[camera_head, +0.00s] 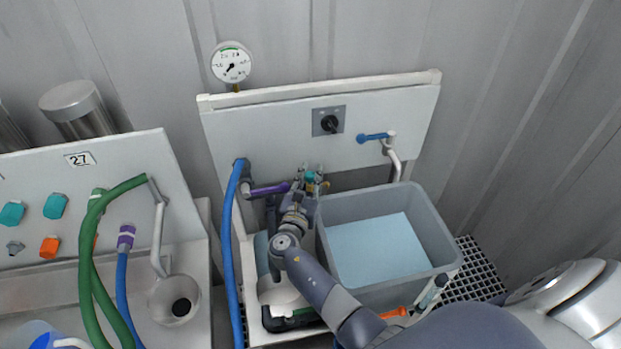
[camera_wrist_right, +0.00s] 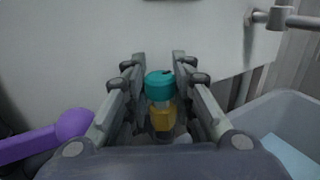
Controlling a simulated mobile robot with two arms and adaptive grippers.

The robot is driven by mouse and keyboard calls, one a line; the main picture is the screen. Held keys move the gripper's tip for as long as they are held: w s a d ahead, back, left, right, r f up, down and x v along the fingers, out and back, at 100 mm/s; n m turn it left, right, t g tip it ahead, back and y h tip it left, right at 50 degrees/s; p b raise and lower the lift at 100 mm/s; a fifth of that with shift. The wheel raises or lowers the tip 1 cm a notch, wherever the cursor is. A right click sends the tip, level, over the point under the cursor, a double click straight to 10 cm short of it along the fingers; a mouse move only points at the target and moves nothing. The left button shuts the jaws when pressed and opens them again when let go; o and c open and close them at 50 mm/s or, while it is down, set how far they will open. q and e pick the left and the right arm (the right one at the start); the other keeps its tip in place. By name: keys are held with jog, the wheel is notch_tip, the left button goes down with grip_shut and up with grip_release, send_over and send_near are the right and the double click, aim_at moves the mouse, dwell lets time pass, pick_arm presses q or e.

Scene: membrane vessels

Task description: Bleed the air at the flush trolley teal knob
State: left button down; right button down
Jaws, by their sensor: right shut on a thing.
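The teal knob (camera_wrist_right: 160,84) sits on a yellow brass fitting (camera_wrist_right: 163,117) between the two fingers of my right gripper (camera_wrist_right: 161,72). In the head view my right gripper (camera_head: 313,172) is at the white trolley panel (camera_head: 270,130), shut on the teal knob (camera_head: 310,177); only a little of the knob shows between the fingers. The brass fitting also shows at the fingers' right side. My left gripper is not in view.
A purple lever (camera_head: 268,189) is close left of the gripper, and a blue hose (camera_head: 229,250) hangs beyond it. A grey tub (camera_head: 440,235) of water stands to the right. A blue-handled tap (camera_head: 374,137), black switch (camera_head: 329,123) and pressure gauge (camera_head: 231,63) are above.

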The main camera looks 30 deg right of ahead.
dwell(0.4)
jog(key=c, duration=1.3)
grip_release()
jog(key=shift+c, duration=0.2)
